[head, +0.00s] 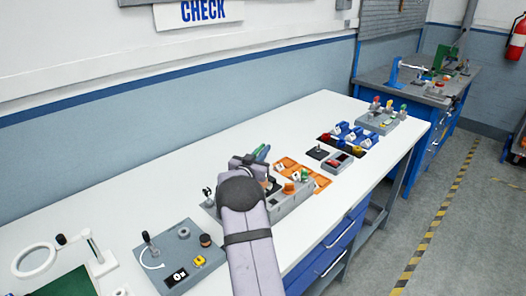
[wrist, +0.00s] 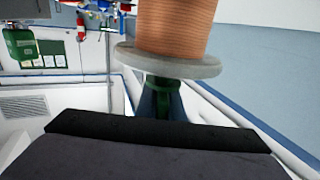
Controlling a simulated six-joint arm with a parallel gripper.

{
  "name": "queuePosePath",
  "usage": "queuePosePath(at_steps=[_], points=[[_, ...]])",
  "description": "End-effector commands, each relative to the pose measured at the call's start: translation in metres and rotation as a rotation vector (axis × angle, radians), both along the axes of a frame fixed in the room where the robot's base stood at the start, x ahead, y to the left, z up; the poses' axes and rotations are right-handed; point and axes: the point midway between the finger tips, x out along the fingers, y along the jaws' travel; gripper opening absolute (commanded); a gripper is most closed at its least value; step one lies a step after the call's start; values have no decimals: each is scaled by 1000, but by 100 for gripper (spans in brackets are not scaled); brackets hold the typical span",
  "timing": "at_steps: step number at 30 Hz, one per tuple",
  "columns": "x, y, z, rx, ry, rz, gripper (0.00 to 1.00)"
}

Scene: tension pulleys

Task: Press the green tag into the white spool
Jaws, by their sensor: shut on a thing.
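In the wrist view, a green piece, which I take as the green tag (wrist: 166,84), sits between the narrow dark fingers of my gripper (wrist: 161,98). My gripper is shut on it. Just beyond, a large spool (wrist: 170,62) shows a pale grey flange and a copper-coloured winding. The tag's far end meets the flange's edge in the picture; I cannot tell whether they touch. I cannot pick out a plainly white spool there.
A grey fixture (head: 284,207) with small coloured parts stands right beside my arm. Orange trays (head: 318,180) lie behind it. A grey board (head: 178,258) with a lever and knobs is at the left front. Blue-fronted parts (head: 341,129) stand farther right. The back-left bench surface is clear.

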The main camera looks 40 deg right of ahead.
Motion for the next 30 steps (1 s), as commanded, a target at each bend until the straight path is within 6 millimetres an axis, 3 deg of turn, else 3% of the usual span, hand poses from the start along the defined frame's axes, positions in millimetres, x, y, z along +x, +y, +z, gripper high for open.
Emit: queuePosePath(at_steps=[30], points=[[0, 0, -26, 3, 1, 0, 0]])
